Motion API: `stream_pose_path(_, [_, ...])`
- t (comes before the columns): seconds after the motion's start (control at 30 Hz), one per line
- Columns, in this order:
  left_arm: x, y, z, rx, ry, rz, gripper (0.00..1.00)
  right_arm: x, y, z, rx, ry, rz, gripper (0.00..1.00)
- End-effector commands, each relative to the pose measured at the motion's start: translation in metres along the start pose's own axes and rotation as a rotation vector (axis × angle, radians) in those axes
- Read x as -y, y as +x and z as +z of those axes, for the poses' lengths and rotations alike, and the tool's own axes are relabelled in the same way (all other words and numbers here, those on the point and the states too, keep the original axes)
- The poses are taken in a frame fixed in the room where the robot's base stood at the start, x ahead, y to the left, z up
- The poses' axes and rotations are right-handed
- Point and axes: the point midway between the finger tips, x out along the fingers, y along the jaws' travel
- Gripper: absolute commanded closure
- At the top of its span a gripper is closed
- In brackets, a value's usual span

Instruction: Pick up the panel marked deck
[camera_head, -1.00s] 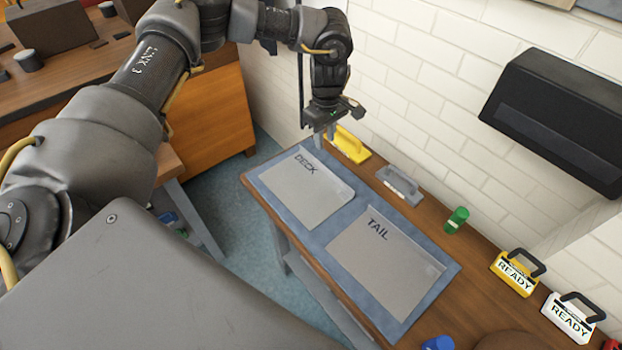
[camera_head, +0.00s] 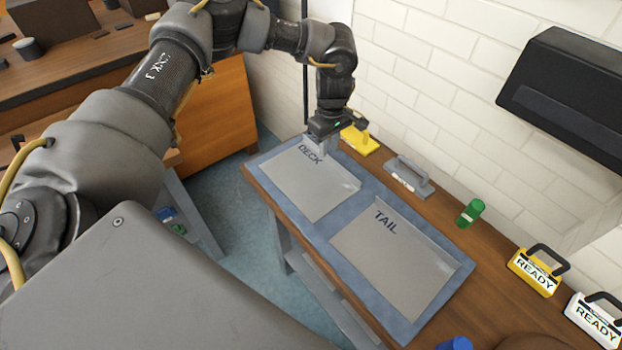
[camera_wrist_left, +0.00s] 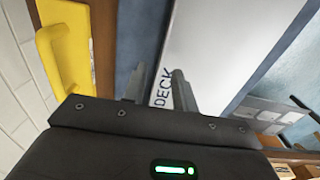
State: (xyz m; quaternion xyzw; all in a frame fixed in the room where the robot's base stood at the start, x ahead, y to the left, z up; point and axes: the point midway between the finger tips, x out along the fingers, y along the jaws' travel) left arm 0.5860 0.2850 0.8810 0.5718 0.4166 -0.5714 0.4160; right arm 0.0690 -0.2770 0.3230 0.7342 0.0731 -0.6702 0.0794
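The grey panel marked DECK (camera_head: 312,185) lies flat on a blue mat (camera_head: 268,189) on the wooden workbench. It also shows in the left wrist view (camera_wrist_left: 220,45), with its lettering by the fingers. My left gripper (camera_head: 329,146) points down at the panel's far, wall-side edge by the lettering. In the left wrist view its two fingers (camera_wrist_left: 158,88) stand apart, with the panel's edge seen between them. I cannot tell whether they touch it. A similar panel marked TAIL (camera_head: 393,265) lies beside it on the mat. My right gripper is not in view.
A yellow-handled tool (camera_head: 360,141) stands close to the gripper, and a grey one (camera_head: 408,180) farther right, both along the wall. A green cylinder (camera_head: 470,213) and READY signs (camera_head: 536,270) stand at right. A black box (camera_head: 570,95) juts from the brick wall.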

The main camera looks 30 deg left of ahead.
Motion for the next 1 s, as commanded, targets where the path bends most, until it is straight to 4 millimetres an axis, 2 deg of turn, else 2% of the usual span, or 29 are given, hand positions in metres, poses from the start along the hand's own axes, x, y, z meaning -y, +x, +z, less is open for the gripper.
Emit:
stream_pose_path(0.03, [0.001, 0.016, -0.002, 0.0, -0.001, 0.0, 0.72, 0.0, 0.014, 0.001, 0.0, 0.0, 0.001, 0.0])
stream_pose_path(0.17, [0.0, 0.029, -0.001, 0.001, -0.001, 0.001, 0.72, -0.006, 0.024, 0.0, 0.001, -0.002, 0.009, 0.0])
stream_pose_path(0.3, [0.0, 0.027, -0.001, 0.0, -0.001, 0.001, 0.72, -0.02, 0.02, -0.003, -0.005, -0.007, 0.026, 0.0])
stream_pose_path(0.4, [0.0, 0.027, -0.001, 0.0, -0.001, 0.001, 0.72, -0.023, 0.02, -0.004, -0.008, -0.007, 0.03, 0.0])
stream_pose_path(0.6, [0.0, 0.027, -0.001, 0.0, -0.001, 0.0, 0.98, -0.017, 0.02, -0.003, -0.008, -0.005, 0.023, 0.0])
stream_pose_path(0.63, [0.0, 0.027, -0.001, 0.0, -0.001, 0.0, 1.0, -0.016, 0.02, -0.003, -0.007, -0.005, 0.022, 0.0])
stream_pose_path(1.0, [0.0, 0.027, -0.001, 0.0, -0.001, 0.0, 1.0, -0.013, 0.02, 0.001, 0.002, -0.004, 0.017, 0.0])
